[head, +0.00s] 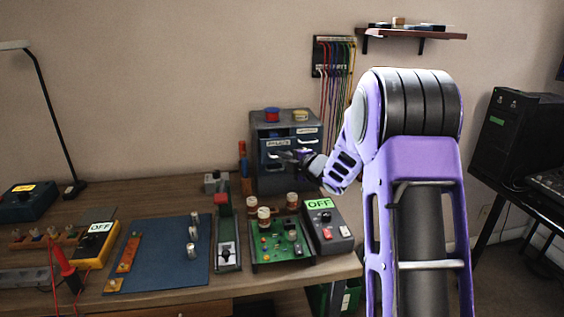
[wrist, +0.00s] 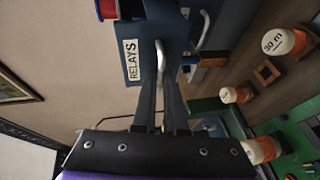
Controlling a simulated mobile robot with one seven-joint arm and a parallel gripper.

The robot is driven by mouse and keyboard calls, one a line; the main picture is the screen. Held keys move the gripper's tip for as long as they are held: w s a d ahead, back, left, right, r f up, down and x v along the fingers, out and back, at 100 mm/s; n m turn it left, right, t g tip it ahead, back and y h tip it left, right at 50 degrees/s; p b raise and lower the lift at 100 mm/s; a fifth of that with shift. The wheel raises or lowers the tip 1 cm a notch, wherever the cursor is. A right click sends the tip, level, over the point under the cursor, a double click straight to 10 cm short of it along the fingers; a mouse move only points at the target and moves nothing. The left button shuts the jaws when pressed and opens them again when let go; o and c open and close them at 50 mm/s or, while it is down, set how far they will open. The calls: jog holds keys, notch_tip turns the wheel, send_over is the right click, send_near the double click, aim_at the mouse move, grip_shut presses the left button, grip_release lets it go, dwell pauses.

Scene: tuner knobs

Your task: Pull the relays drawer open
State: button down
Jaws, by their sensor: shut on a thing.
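The relays drawer (wrist: 128,75) has a dark blue front with a white RELAYS label and a pale bar handle (wrist: 161,62), seen sideways in the wrist view. My gripper (wrist: 162,88) is shut on this handle, one finger on each side of it. In the head view the small grey drawer cabinet (head: 259,166) stands at the back of the bench, and my gripper (head: 296,156) is at its front. The wrist and gripper hide part of the drawer fronts there. I cannot tell how far the relays drawer stands out.
Another handle (wrist: 204,30) is close beside the held one. A green circuit board (head: 270,252) with orange-and-white jars and a meter reading OFF (head: 328,228) stand in front, below my wrist.

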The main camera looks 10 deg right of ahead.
jog(key=shift+s, duration=1)
jog(key=c, duration=1)
grip_release()
jog(key=shift+w, duration=0.1)
jog(key=shift+o, duration=0.2)
jog(key=shift+d, duration=0.1)
jog(key=v, duration=1.7)
jog(key=shift+s, duration=0.25)
jog(key=shift+d, duration=0.1)
